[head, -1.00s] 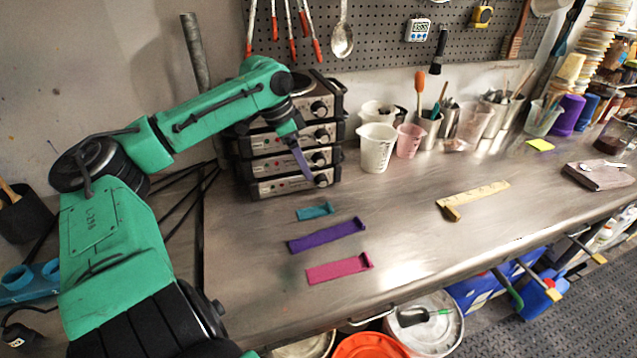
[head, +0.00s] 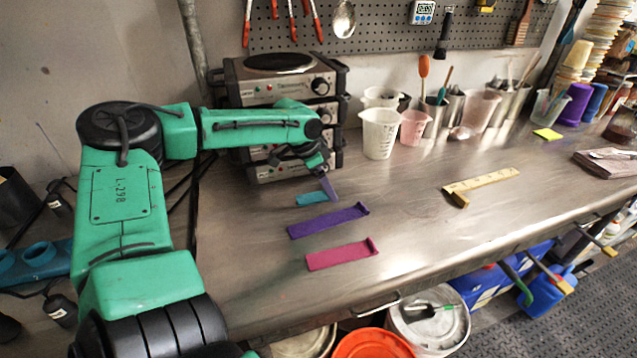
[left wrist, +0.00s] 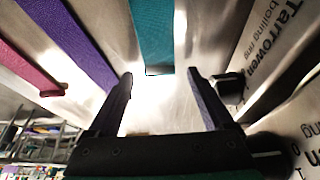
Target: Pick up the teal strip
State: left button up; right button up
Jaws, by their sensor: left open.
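The teal strip (head: 312,198) lies flat on the metal bench in front of the stacked hot plates. It also shows in the left wrist view (left wrist: 153,35), where its end lies between the two open fingers, near the top of the picture. My left gripper (head: 330,186) is open and empty just above and at the right end of the strip. In the left wrist view the left gripper (left wrist: 160,90) has a dark finger at left and a purple-faced finger at right. I cannot tell whether either finger touches the strip. My right gripper is not in view.
A purple strip (head: 328,220) and a pink strip (head: 341,254) lie nearer the front edge. Stacked hot plates (head: 285,90) stand close behind the gripper. A white beaker (head: 380,134) and a wooden square (head: 482,186) are to the right. The bench between is clear.

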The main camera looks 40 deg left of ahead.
pick_arm(q)
jog(key=shift+w+d+f, duration=0.1)
jog(key=shift+w+f, duration=0.1)
jog(key=shift+f, duration=0.15)
grip_shut()
notch_tip(320, 180, up, 10)
